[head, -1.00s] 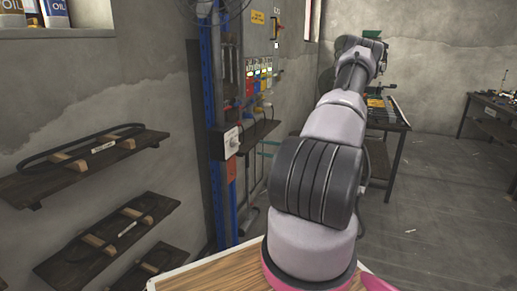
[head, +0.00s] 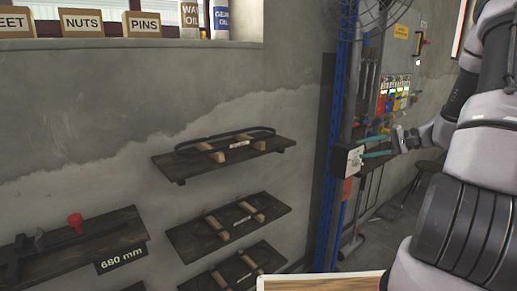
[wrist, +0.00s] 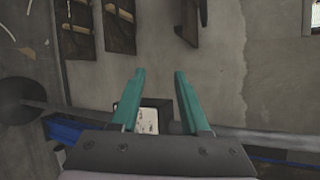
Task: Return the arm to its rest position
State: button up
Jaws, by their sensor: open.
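My arm (head: 462,195) rises along the right side of the head view and bends back toward the wall. My gripper (head: 365,147) is open with its two teal fingers apart, pointing left beside the blue post. In the wrist view my gripper (wrist: 160,73) shows both fingers spread, with nothing held between them. A switch box with a pale face (wrist: 150,118) shows beyond the gap between the fingers. In the head view the box (head: 347,160) overlaps the fingertips; whether they touch it I cannot tell.
A blue post (head: 335,130) stands by the wall, with a fan (head: 384,10) above. Dark wall shelves (head: 225,155) hang at left. A wooden board edge (head: 320,283) lies below. Open floor (head: 385,222) shows beyond the post.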

jog(key=s+a+r+n+h, duration=0.1)
jog(key=s+a+r+h, duration=0.2)
jog(key=s+r, duration=0.4)
jog(key=s+a+r+n+h, duration=0.2)
jog(key=s+a+r+h, duration=0.2)
jog(key=s+r, duration=0.3)
jog(key=s+a+r+n+t+h, duration=0.1)
jog(key=s+a+r+h, duration=0.2)
jog(key=s, duration=0.7)
notch_tip(320, 180, up, 4)
jog(key=shift+s+a+n, duration=0.4)
jog(key=shift+a, duration=0.7)
